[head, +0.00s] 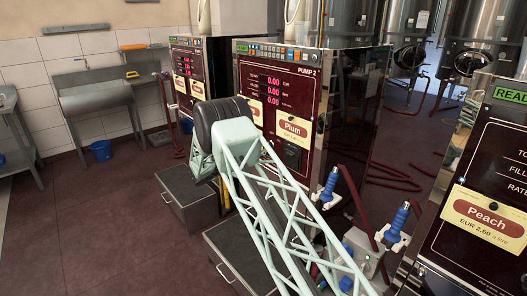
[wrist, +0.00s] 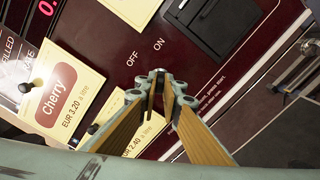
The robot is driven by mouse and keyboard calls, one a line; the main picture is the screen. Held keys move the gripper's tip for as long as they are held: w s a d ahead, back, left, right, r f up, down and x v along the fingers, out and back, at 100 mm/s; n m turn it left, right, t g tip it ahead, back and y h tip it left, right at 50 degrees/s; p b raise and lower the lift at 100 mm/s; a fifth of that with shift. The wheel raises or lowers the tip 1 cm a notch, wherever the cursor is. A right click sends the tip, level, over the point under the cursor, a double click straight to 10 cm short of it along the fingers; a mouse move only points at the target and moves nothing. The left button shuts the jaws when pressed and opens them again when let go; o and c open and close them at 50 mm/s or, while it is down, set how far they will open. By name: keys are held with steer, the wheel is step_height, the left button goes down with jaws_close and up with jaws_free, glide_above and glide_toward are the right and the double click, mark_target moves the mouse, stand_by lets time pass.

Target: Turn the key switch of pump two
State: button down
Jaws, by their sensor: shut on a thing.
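Pump two (head: 310,75) is a dark red cabinet marked PUMP 2, with red number displays, in the middle of the head view. In the wrist view its panel (wrist: 200,75) fills most of the picture, tilted, with the words OFF and ON side by side. My gripper (wrist: 159,82) has its two wood-coloured fingers closed together at the tips, just below these words. It is shut on the key of the key switch, which the fingertips almost wholly hide. I cannot tell which way the key points. In the head view my arm hides the gripper.
A Cherry price card (wrist: 55,90) hangs left of the fingers, and another card (wrist: 128,125) is partly behind them. A dark square recess (wrist: 207,25) is above. In the head view, a pump with a Peach card (head: 485,215) stands close at right.

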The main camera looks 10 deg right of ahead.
stand_by(0.4)
steer(key=c, duration=2.8)
jaws_free()
steer(key=shift+a, duration=0.15)
steer(key=shift+v, duration=5.85)
steer(key=shift+s, duration=0.1)
steer(key=shift+r, duration=0.1)
